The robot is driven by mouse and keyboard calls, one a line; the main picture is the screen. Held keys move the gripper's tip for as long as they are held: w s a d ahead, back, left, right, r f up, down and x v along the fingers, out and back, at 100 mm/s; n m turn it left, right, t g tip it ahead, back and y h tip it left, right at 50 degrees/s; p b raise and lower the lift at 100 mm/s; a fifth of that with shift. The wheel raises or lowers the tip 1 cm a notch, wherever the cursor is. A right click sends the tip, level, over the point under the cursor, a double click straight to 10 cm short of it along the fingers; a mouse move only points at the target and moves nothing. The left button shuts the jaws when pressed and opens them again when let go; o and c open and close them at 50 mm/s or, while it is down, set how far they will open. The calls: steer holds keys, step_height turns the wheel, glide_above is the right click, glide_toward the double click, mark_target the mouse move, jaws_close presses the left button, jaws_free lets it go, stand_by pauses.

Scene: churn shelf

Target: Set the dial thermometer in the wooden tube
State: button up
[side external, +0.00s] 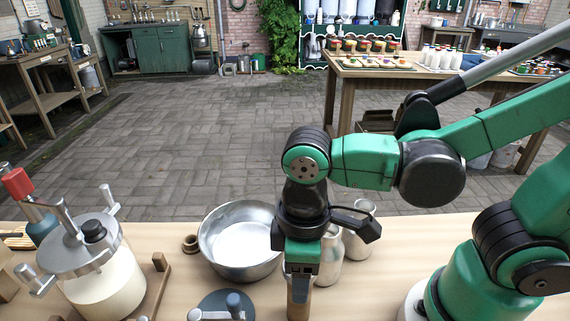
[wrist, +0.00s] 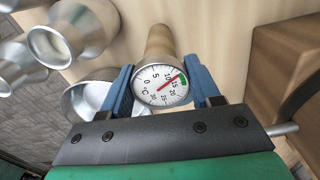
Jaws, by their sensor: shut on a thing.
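The dial thermometer (wrist: 160,86), with a round white face, numbers and a green mark, is between the two blue fingers of my gripper (wrist: 165,90) in the wrist view. My gripper is shut on it. The wooden tube (wrist: 160,42) is a brown cylinder right behind the dial in that view. In the side view a wooden cylinder (side external: 299,308) shows directly below my gripper (side external: 299,283), at the lower picture edge. The thermometer's stem is hidden, so I cannot tell whether it is inside the tube.
Metal cans (side external: 358,230) stand close behind and right. A glass churn (side external: 95,265) is at the far left. A brown wooden block (wrist: 295,60) is right in the wrist view.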

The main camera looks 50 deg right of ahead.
stand_by(0.3)
steer(key=o, duration=1.1)
steer(key=c, duration=0.4)
steer(key=shift+r, duration=0.1)
steer(key=shift+r, duration=2.45)
steer(key=w+d+m+t, duration=0.2)
steer(key=d, duration=0.1)
steer(key=w+d+m+t, duration=0.2)
steer(key=w+d+m, duration=0.1)
steer(key=d, duration=0.1)
steer(key=w+d+m+t, duration=0.2)
steer(key=d+t, duration=0.1)
steer(key=d, duration=0.1)
steer(key=shift+w+d+f+m, duration=0.15)
steer(key=shift+d+m, duration=0.05)
steer(key=shift+m, duration=0.2)
